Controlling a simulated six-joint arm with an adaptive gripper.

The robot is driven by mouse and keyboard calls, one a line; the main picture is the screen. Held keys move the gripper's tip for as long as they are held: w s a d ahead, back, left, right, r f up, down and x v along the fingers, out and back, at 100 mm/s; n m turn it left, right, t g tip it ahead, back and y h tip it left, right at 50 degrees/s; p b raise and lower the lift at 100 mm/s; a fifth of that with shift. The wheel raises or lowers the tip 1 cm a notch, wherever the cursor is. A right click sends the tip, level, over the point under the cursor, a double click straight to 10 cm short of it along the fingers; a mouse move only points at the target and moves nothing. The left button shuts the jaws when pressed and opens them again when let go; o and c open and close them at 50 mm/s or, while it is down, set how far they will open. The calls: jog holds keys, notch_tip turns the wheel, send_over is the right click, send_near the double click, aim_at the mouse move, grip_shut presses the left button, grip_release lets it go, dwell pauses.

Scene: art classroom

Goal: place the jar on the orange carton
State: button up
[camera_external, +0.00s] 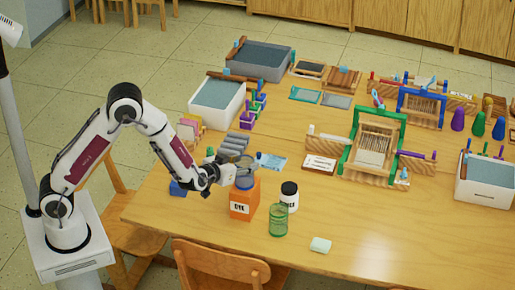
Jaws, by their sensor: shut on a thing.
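The orange carton (242,203) stands upright on the table, with a "DYE" label on its front. A clear, blue-grey jar (245,182) is upright at the carton's top. From this view I cannot tell whether its base touches the carton. My gripper (233,175) reaches in from the left and is shut on the jar. The fingertips are small and partly hidden against the jar.
A white jar with a black lid (289,198) and a green mesh-like cup (278,220) stand close right of the carton. Grey rolls (233,146) lie behind. A pale green block (320,244) lies in front. The front right of the table is clear.

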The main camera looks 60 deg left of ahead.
jog(key=shift+f, duration=0.15)
jog(key=o, duration=1.2)
jog(key=shift+r, duration=0.2)
jog(key=shift+v, duration=6)
jog(key=shift+d, duration=0.1)
